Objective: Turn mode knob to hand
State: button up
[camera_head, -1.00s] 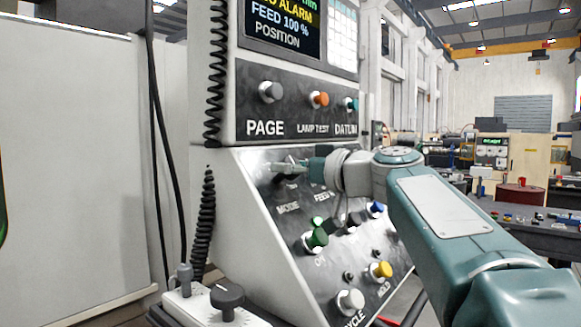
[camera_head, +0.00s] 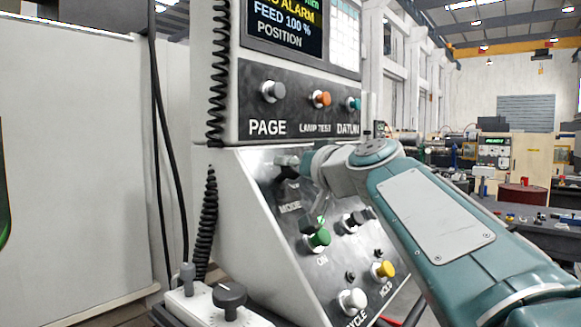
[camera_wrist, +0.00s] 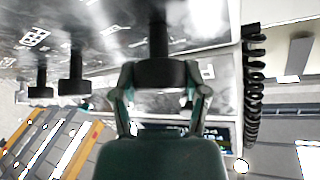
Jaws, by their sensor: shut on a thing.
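The mode knob (camera_head: 287,173) is a dark knob above the MODE label on the sloped grey panel, partly hidden by my gripper in the head view. In the wrist view the black knob (camera_wrist: 158,73) stands out from the panel between my two fingers. My gripper (camera_head: 285,162) is at the knob, and in the wrist view my gripper (camera_wrist: 158,90) has a finger on each side, closed on it. The knob's pointer and position marks cannot be read.
A green ON button (camera_head: 318,237), a yellow HOLD button (camera_head: 384,269) and a white CYCLE button (camera_head: 352,300) sit lower on the panel. The PAGE button (camera_head: 273,91) is above. In the wrist view, other black knobs (camera_wrist: 76,83) stand to the left.

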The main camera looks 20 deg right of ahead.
jog(key=m+h, duration=0.2)
jog(key=m, duration=0.2)
jog(key=shift+m+h, duration=0.3)
jog(key=shift+h, duration=0.1)
jog(key=shift+f+m+g+h, duration=0.15)
jog(key=shift+m+g+h, duration=0.35)
jog(key=shift+m+h, duration=0.6)
jog(key=shift+m, duration=0.6)
jog(key=o, duration=1.1)
